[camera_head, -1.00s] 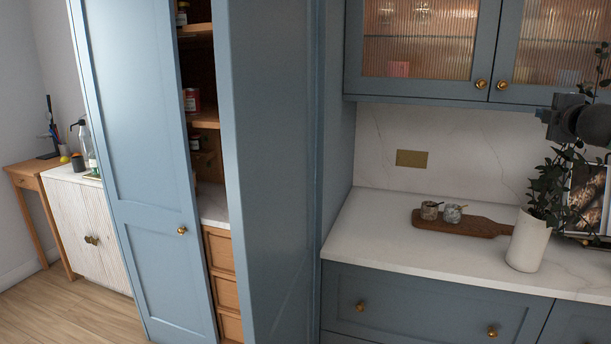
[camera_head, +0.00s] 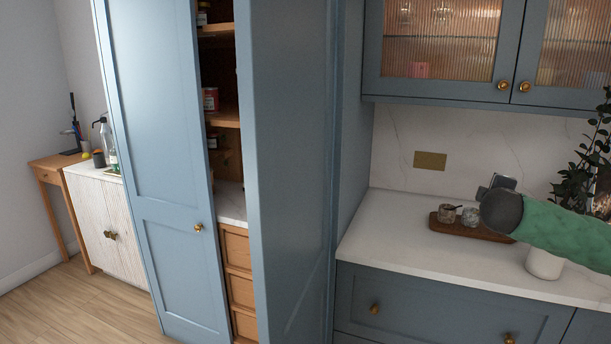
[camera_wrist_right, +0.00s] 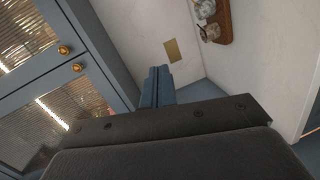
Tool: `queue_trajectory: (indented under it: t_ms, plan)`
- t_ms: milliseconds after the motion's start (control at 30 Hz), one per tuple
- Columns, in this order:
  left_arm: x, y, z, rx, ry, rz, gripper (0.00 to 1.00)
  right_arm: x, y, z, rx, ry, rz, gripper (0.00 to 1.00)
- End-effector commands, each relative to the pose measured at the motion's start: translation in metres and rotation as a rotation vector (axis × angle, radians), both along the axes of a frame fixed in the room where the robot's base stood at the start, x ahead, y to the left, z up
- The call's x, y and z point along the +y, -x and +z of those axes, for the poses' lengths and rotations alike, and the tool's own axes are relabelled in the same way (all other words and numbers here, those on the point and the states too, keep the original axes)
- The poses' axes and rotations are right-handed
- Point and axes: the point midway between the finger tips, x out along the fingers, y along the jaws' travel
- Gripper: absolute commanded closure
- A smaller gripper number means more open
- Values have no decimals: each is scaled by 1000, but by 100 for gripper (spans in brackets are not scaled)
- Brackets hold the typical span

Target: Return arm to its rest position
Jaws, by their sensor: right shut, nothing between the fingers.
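My right arm (camera_head: 565,235), with a green forearm and a dark grey wrist, comes in from the right over the counter. Its gripper (camera_head: 497,182) points away from me, small and partly hidden behind the wrist, above the right end of the wooden board. In the right wrist view, the gripper's narrow fingers (camera_wrist_right: 157,76) are together beyond the dark palm, with nothing between them. The gripper appears apart from the wall and cabinets. My left gripper is not in view.
The tall blue larder's left door (camera_head: 158,170) and right door (camera_head: 290,170) stand apart, showing shelves and drawers. A wooden board (camera_head: 445,226) with two jars lies on the white counter (camera_head: 400,245). A white vase (camera_head: 543,264) stands behind my forearm. Glazed cabinets (camera_head: 440,50) hang above.

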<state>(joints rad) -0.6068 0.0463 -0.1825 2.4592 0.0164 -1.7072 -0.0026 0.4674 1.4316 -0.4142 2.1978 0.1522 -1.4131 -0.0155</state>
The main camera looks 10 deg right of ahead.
Motion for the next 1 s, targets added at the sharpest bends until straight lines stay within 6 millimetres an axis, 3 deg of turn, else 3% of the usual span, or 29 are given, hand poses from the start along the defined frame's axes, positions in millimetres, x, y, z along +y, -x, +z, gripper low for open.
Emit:
queue_trajectory:
  t_ms: [100, 467, 1000]
  plan:
    - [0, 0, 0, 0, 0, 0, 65, 33, 2, -43, 27, -65, 3, 100]
    - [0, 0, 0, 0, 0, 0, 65, 120, 28, -152, 110, -256, -2, 100]
    - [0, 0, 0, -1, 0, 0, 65, 243, 103, -290, 257, -582, -8, 100]
